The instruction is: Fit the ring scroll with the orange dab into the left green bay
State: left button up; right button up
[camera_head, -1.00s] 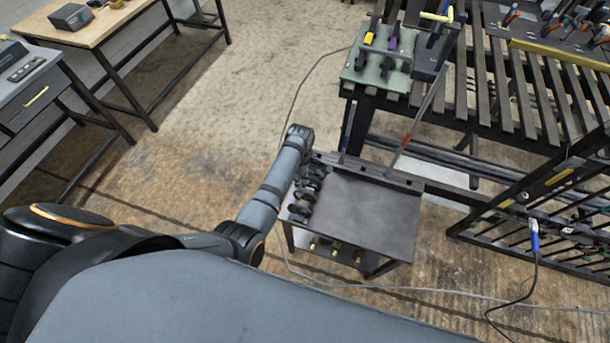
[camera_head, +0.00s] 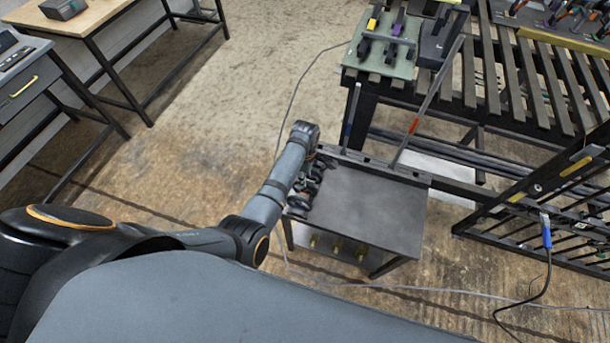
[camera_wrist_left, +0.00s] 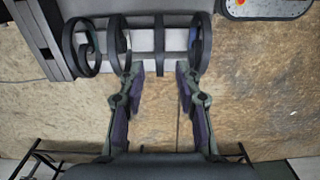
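Several dark ring scrolls (camera_head: 299,200) stand in a row along the left edge of a small black cart (camera_head: 372,208). In the left wrist view, a ring scroll (camera_wrist_left: 68,46) at the left and others beside it lie across a pale strip. I cannot make out an orange dab on any of them. My left gripper (camera_wrist_left: 160,70) is open, with its fingertips apart on either side of a thin dark upright scroll (camera_wrist_left: 159,45); touching is unclear. In the head view my wrist hides the fingers. I cannot identify the left green bay. My right gripper is out of view.
A dark slatted bench (camera_head: 490,90) stands at the back right with a pale green board (camera_head: 402,68) on it. A black barred frame (camera_head: 530,215) and a blue-handled cable (camera_head: 546,232) are at the right. The cart's top is mostly bare.

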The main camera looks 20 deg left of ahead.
pick_arm(q)
notch_tip(320, 180, down, 5)
jog(key=b, duration=0.2)
jog(key=shift+f+b, duration=0.15)
jog(key=shift+b, duration=0.15)
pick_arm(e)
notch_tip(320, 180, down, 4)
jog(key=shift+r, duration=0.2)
pick_arm(q)
grip_shut()
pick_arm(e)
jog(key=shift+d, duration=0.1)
pick_arm(q)
jog(key=shift+r, duration=0.2)
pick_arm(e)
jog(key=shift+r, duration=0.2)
pick_arm(q)
jog(key=shift+r+p, duration=1.35)
jog(key=shift+p, duration=0.55)
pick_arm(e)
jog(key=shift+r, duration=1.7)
pick_arm(q)
notch_tip(320, 180, up, 9)
jog(key=p, duration=0.9)
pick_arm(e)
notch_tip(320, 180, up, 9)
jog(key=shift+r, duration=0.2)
